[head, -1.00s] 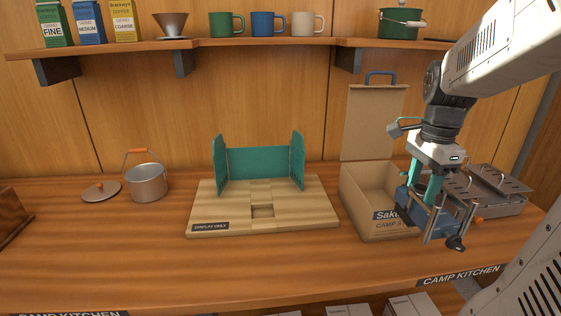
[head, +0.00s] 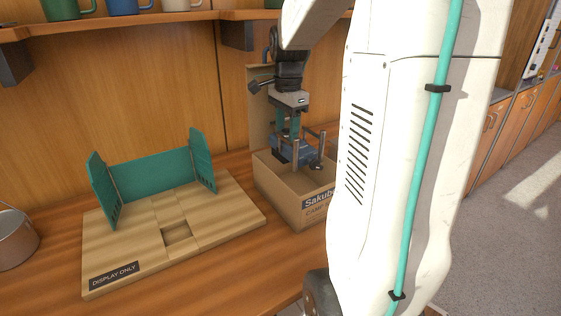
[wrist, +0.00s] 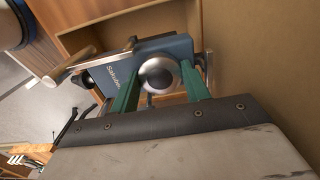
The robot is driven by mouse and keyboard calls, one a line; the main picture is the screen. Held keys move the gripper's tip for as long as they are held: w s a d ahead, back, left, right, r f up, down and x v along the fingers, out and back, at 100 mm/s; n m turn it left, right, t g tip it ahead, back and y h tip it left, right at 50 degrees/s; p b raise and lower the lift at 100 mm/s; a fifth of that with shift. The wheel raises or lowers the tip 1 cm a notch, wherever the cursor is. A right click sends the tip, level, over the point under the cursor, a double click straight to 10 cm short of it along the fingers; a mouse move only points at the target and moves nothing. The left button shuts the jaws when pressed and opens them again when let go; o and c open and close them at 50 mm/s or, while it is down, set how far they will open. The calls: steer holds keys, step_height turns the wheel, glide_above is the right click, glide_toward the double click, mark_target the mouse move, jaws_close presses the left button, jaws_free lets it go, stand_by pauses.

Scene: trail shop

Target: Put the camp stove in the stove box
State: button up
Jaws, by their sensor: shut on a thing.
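The blue camp stove (head: 281,150) is held in my gripper (head: 290,136), with its metal legs or supports sticking up. It is over the open cardboard stove box (head: 276,186), partly within the box outline; how deep it sits I cannot tell. In the wrist view the green fingers of my gripper (wrist: 160,88) close around a round silver part of the stove (wrist: 110,62), and cardboard walls show around it. The box's raised lid (head: 259,100) stands behind the gripper. My arm hides the right part of the box.
A wooden display board (head: 240,215) with a green windscreen (head: 152,172) stands left of the box. A metal pot (head: 14,242) is at the far left. A shelf with mugs (head: 122,5) runs above. Open floor (head: 500,235) shows at right.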

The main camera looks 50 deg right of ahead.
steer(key=f, duration=1.1)
steer(key=shift+s+a, duration=0.1)
steer(key=shift+s, duration=0.1)
steer(key=shift+f, duration=0.1)
steer(key=o, duration=1.4)
steer(key=shift+f, duration=0.1)
steer(key=shift+o, duration=0.2)
